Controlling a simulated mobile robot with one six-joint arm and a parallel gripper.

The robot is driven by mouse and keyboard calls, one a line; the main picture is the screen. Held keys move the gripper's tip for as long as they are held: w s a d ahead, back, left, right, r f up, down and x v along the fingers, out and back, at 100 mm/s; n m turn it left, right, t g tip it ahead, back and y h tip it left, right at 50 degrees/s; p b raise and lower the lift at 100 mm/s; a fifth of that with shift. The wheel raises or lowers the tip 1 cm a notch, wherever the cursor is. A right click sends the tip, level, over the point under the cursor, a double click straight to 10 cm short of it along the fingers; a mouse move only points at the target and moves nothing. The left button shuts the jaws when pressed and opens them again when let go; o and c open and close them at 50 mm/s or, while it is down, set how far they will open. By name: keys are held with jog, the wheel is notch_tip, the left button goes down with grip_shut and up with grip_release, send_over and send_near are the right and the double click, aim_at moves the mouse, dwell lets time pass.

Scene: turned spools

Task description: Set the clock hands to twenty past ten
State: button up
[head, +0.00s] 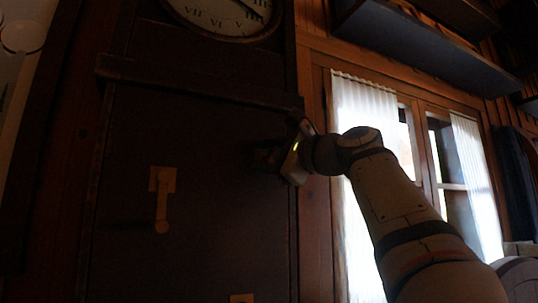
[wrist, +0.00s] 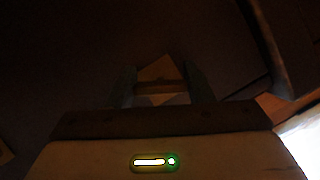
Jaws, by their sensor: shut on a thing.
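The clock dial (head: 215,28) shows only its lower part at the top of the head view. A dark hand (head: 249,12) points down and right toward the IIII; any other hand is out of frame or too small to tell. My gripper (head: 266,158) is at the right side of the dark case front (head: 215,215), well below the dial. In the wrist view my gripper (wrist: 161,88) is shut on a small tan bar (wrist: 158,87) with a tan plate behind it. The bar looks like a handle on the case, but the dark hides its full shape.
A brass fitting with a hanging lever (head: 162,200) is on the case front, left of my gripper. Another brass piece (head: 241,298) shows at the bottom edge. A ledge (head: 190,80) crosses below the dial. A curtained window (head: 365,150) and a shelf (head: 425,50) are right.

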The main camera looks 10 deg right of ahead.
jog(key=o, duration=1)
jog(key=shift+c, duration=0.2)
jog(key=shift+s+d+f, duration=0.2)
jog(key=shift+s+d, duration=0.05)
jog(key=shift+s, duration=0.05)
jog(key=b+v, duration=0.3)
jog(key=v, duration=0.4)
jog(key=shift+r, duration=0.1)
